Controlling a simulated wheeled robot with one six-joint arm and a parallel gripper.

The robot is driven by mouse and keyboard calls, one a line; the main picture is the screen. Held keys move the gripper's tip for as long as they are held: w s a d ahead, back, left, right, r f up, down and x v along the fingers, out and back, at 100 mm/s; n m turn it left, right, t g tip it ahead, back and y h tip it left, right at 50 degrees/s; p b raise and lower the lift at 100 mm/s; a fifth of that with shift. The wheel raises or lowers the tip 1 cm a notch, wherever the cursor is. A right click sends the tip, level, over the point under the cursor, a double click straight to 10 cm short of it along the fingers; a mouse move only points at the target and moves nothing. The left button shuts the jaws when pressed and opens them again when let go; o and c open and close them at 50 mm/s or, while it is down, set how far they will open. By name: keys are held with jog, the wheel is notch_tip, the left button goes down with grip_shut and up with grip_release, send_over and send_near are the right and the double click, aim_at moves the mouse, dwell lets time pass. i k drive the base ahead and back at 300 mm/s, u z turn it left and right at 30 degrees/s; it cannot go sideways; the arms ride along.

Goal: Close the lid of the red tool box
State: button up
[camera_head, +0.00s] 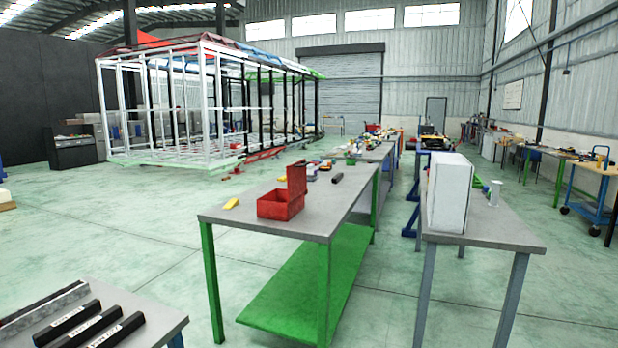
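The red tool box (280,206) stands on the near part of a grey-topped table with green legs. Its lid (296,178) is open and stands upright at the box's right-hand back side. The inside of the box is too small to make out. My gripper and arm are not in view.
A yellow object (231,203) and a black object (337,177) lie on the same table (330,223). A second table with a white box (450,193) stands to the right, across a narrow gap. A table corner with black bars (90,327) is at lower left. Left floor is clear.

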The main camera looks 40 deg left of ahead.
aim_at(295, 172)
jog(key=u, duration=1.65)
jog(key=i, duration=1.05)
jog(key=z, duration=0.45)
jog(key=i, duration=1.85)
jog(key=u, duration=0.7)
